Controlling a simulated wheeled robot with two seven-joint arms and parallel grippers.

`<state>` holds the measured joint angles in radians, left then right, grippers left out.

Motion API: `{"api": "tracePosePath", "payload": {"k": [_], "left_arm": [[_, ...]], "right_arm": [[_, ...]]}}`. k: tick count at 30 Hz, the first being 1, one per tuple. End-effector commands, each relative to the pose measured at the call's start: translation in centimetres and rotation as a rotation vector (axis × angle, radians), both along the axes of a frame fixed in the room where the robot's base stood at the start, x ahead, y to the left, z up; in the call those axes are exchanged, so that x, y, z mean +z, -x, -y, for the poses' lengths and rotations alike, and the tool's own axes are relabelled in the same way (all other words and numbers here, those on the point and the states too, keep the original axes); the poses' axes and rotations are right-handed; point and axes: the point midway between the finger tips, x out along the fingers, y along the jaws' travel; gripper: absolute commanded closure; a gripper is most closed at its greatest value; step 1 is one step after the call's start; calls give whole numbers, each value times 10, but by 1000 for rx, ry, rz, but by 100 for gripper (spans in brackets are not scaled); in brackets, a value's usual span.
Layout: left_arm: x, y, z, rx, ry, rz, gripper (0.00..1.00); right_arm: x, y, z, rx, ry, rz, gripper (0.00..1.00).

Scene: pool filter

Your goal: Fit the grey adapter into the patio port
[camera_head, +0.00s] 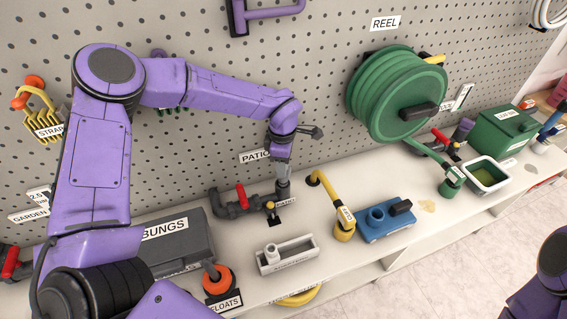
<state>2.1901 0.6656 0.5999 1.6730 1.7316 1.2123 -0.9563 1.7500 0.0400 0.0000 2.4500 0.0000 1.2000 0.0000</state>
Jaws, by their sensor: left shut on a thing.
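My left gripper (283,163) points down in front of the pegboard, just right of the PATIO label (254,156). It is shut on a small grey cylindrical piece, the grey adapter (283,187), held upright. The patio port is the end of a dark grey pipe (228,209) with a red valve handle (241,196) and a brass fitting. The adapter's lower end is at the pipe's right end, above a small label (285,202). I cannot tell whether it is seated or just above. My right gripper is out of view; only part of that arm shows at lower right.
A pale tray (300,262) with a cylindrical piece stands in front. A yellow hose (328,190) with a yellow fitting (343,228) and a blue unit (385,222) stand close right. The grey BUNGS box (180,250) and orange float (217,281) are left. A green reel (395,95) hangs behind.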

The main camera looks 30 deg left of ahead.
Motion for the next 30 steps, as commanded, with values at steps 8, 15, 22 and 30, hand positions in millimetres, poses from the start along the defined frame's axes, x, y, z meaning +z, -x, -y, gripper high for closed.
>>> {"api": "tracePosePath", "payload": {"k": [8, 15, 22, 30], "left_arm": [[-8, 0, -1, 2, 1, -2, 100], [-13, 1, 0, 2, 1, -3, 100], [-19, 1, 0, 2, 1, -4, 100], [-24, 1, 0, 1, 1, -3, 100]], "right_arm": [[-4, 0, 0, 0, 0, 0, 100], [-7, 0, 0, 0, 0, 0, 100], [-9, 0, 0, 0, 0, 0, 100], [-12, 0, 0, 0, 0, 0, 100]]}}
